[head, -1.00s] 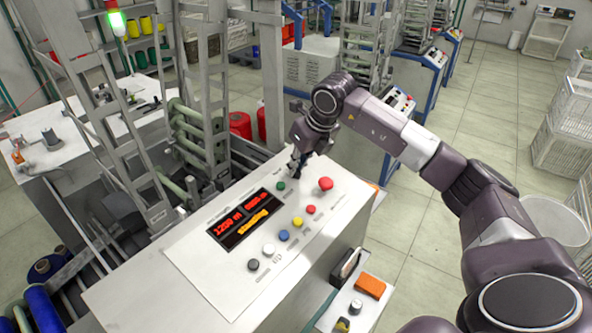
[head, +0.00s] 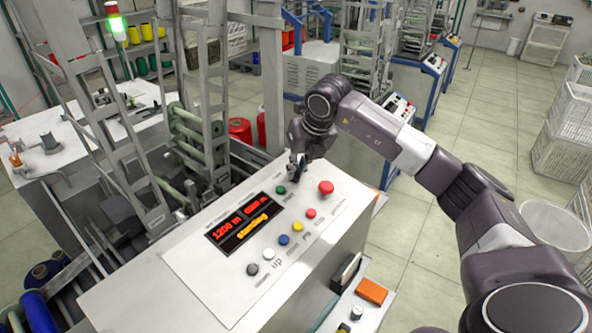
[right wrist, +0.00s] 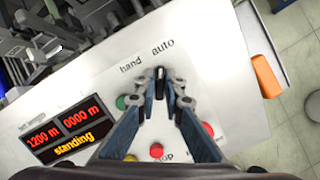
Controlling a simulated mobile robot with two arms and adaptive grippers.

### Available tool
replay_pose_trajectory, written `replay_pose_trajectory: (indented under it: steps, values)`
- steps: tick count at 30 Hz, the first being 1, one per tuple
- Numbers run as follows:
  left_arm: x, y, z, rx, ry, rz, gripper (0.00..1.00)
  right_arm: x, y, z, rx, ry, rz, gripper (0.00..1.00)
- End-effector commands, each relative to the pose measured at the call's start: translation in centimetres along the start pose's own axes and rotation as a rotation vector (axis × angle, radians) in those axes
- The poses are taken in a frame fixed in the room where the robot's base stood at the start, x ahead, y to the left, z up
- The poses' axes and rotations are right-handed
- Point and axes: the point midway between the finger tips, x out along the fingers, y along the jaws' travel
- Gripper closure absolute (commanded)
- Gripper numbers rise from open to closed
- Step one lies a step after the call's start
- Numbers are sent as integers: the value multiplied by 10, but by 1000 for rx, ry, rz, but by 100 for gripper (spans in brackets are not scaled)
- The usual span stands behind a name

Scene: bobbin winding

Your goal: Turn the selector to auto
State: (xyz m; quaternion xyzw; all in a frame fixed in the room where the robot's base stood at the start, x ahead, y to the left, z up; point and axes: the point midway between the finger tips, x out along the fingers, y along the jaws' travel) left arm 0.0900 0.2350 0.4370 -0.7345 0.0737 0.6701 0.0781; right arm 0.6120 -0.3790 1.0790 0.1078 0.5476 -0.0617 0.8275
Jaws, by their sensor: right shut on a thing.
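The selector is a small black knob (right wrist: 160,76) on the white control panel (head: 205,285). In the right wrist view, the printed labels "hand" (right wrist: 131,63) and "auto" (right wrist: 163,47) lie just beyond it. The visible part of the knob stands roughly upright in that picture, towards "auto"; its exact setting is hard to tell. My right gripper (right wrist: 161,92) is shut on the selector, with one finger on each side. In the head view, my right gripper (head: 298,178) reaches down to the panel's far edge and hides the knob. My left gripper is not in view.
A green button (head: 281,190) and a red mushroom button (head: 326,187) flank the gripper closely. Several coloured buttons line the panel's near side. The red and yellow display (head: 238,222) reads "standing". An orange block (head: 371,291) lies on a lower ledge.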

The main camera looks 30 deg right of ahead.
Motion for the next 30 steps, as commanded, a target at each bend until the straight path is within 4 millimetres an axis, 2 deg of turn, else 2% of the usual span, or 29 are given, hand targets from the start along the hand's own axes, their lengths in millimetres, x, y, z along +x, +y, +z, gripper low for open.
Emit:
replay_pose_trajectory:
  steps: [1, 2, 6, 17, 20, 30]
  values:
    - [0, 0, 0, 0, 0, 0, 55, -2, 0, 3, 3, -8, 1, 100]
    - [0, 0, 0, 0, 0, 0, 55, -2, 0, 3, 3, -8, 1, 89]
    - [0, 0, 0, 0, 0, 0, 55, -2, 0, 2, 2, -6, 0, 74]
    - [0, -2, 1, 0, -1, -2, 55, -6, 0, 2, 1, -4, 1, 74]
    - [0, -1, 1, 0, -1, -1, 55, -19, 0, 2, 0, -6, 1, 74]
    - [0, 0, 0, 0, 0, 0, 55, -90, -1, 2, 1, -8, 1, 74]
